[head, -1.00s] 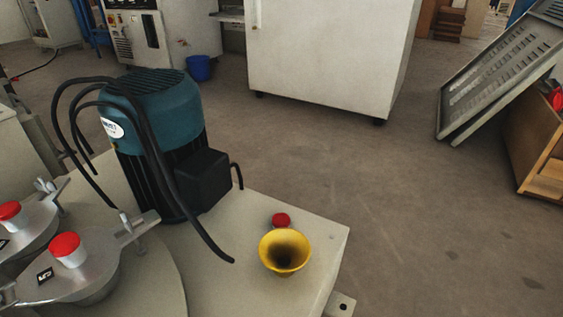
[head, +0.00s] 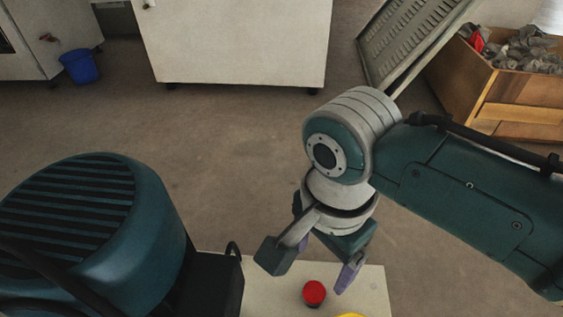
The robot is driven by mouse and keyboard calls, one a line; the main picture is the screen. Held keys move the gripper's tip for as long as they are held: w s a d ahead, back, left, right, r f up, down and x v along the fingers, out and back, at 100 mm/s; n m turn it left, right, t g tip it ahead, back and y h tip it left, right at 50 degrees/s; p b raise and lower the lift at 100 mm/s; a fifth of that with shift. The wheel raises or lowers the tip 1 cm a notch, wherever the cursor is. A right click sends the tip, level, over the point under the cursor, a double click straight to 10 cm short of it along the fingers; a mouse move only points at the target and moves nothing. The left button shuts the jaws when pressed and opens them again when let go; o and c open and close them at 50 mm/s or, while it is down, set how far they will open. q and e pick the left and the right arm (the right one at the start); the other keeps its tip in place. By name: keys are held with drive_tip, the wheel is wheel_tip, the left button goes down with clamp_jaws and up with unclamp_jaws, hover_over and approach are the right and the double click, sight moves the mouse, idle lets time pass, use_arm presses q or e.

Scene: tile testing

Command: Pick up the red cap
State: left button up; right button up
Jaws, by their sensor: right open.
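The red cap (head: 314,292) is a small round piece with a dark base, near the front of the pale bench top (head: 262,290). My right gripper (head: 309,266) hangs down above and just behind the cap in the head view. Its two fingers are spread apart, one to the left of the cap and one to the right, with nothing between them. I cannot tell the height of the fingers above the bench. My left gripper is not in the head view.
A yellow funnel (head: 350,315) shows only its rim at the bottom edge, close to the cap. A large teal motor (head: 90,235) with a black box stands on the left. A wooden crate (head: 520,105) and a blue bucket (head: 79,67) are farther off.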

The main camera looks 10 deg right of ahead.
sight(317, 289)
drive_tip(key=f, duration=0.1)
drive_tip(key=f+b, duration=0.2)
drive_tip(key=shift+s+d+f, duration=0.25)
drive_tip(key=shift+s+d, duration=0.05)
drive_tip(key=shift+w+a+f+b, duration=0.15)
drive_tip(key=shift+f+b, duration=0.25)
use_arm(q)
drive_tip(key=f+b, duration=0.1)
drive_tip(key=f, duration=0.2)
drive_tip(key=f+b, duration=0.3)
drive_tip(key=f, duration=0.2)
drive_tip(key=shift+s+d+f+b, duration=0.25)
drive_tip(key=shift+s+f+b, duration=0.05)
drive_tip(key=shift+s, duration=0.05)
use_arm(e)
wheel_tip(317, 289, down, 5)
drive_tip(key=shift+r, duration=0.2)
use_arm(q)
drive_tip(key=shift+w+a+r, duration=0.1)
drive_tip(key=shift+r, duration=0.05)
use_arm(e)
drive_tip(key=shift+r, duration=0.15)
drive_tip(key=shift+c, duration=0.7)
clamp_jaws()
